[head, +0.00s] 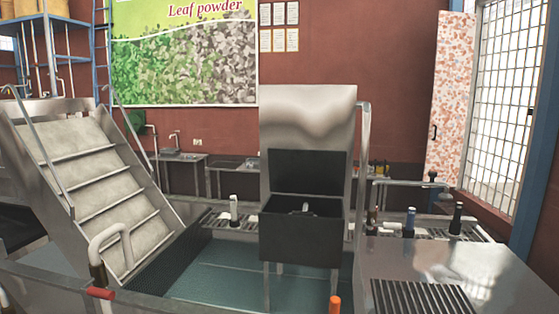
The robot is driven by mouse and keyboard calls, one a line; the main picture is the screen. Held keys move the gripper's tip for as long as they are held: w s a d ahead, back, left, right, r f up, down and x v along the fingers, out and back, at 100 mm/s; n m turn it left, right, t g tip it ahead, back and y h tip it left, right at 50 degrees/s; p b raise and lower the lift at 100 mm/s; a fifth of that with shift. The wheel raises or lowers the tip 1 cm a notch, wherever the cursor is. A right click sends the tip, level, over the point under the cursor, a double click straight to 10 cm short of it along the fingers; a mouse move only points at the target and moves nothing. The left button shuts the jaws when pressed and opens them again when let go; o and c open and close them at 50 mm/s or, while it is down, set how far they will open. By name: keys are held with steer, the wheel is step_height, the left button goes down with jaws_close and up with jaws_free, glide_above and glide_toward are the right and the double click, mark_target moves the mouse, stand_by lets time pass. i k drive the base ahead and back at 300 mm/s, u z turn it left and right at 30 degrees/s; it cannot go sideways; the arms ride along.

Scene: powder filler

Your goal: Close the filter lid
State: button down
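A dark grey filter box (301,240) is on the front of a tall steel housing (308,108) in the middle of the head view. Its dark lid (308,171) stands raised, leaning back against the housing, so the box is open at the top. A small light grey piece (302,208) shows at the box's opening; I cannot tell what it is. My gripper is not in view.
A water-filled tank (215,270) lies below and left of the box. A ribbed steel conveyor (95,185) slopes down at left. A steel table with a grate (420,297) is at right. An orange-tipped post (335,304) and a red-handled pipe (100,292) are in front.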

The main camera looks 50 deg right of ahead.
mark_target(291, 171)
steer(key=z, duration=0.05)
steer(key=i, duration=1.7)
steer(key=u, duration=0.05)
